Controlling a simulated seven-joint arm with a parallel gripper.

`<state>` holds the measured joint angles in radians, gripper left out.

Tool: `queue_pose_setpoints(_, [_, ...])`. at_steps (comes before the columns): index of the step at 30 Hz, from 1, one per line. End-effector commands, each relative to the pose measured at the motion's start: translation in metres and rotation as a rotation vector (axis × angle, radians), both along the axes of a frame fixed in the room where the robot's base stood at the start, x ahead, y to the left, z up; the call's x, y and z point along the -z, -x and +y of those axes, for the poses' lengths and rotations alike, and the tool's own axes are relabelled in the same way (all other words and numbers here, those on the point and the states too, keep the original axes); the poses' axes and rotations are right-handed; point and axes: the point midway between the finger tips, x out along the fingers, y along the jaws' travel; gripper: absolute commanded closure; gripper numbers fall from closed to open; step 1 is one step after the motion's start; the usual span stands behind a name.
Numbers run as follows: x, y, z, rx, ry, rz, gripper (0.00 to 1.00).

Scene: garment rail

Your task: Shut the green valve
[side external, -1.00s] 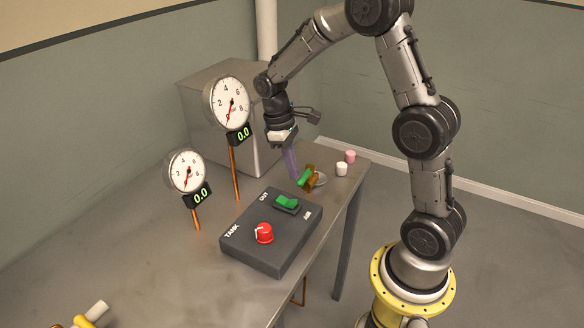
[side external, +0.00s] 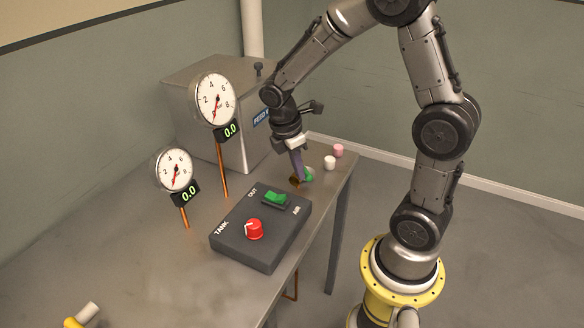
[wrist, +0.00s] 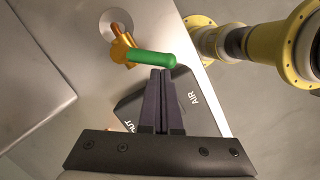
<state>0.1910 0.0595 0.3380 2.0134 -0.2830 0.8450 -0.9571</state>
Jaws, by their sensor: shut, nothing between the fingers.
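The green valve (wrist: 152,59) is a green lever on a brass body (wrist: 121,46), standing on a round metal flange on the table. In the side view the green valve (side external: 308,174) is partly hidden behind my gripper (side external: 297,178). In the wrist view the lever points right from the body. My gripper (wrist: 161,72) is shut and empty, its purple fingertips beside the lever's lower edge near its free end. I cannot tell whether they touch it.
A dark control box (side external: 260,228) with a red knob (side external: 254,229) and a green switch (side external: 277,198) stands in front. Two gauges (side external: 215,99) (side external: 176,169) on copper posts read 0.0. A metal tank (side external: 190,110) stands behind. White (side external: 330,162) and pink (side external: 338,150) pieces lie near the right edge.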

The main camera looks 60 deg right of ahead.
Motion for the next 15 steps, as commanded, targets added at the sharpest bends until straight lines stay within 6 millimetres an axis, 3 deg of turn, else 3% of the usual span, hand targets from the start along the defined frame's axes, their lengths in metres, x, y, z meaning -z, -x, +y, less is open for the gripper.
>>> queue_pose_setpoints(15, [0.000,0.021,-0.017,-0.448,0.000,0.001,1.00])
